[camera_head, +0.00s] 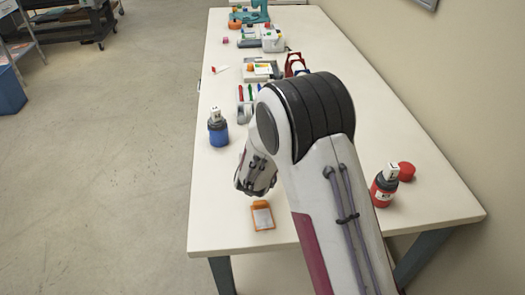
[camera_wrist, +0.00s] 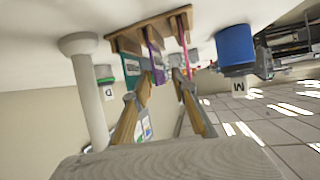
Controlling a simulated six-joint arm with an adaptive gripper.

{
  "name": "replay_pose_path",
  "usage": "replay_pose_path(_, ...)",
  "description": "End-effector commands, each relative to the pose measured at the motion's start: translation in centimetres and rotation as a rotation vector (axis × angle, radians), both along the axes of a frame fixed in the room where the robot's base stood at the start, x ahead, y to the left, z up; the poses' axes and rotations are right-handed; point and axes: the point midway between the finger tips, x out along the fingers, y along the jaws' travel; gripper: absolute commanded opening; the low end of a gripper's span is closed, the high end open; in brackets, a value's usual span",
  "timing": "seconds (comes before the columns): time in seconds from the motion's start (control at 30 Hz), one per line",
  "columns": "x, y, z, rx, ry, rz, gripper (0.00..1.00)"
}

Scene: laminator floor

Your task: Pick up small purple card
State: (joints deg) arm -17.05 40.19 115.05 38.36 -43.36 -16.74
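In the wrist view, which appears upside down, a brown wooden rack (camera_wrist: 150,27) holds several thin upright cards. A purple card (camera_wrist: 154,58) stands between a teal card (camera_wrist: 130,66) and a pink card (camera_wrist: 185,42). My gripper (camera_wrist: 161,86) is open, its two tan fingers apart and pointed toward the rack. The purple card shows in line with the gap between the fingers; I cannot tell whether they touch it. In the head view my wrist hides the fingertips, and coloured upright pieces (camera_head: 248,92) show beyond my arm.
A blue bottle (camera_head: 217,130) with a white top stands left of my arm. An orange-framed pad (camera_head: 262,216) lies near the front edge. A red bottle (camera_head: 383,188) stands at the right.

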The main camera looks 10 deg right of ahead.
Motion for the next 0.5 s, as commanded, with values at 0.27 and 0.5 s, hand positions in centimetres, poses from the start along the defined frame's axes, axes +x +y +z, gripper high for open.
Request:
replay_pose_path(0.27, -0.02, -0.01, 0.01, 0.000, 0.000, 0.000, 0.27)
replay_pose_path(0.5, -0.03, 0.00, 0.00, 0.000, 0.000, 0.000, 0.00)
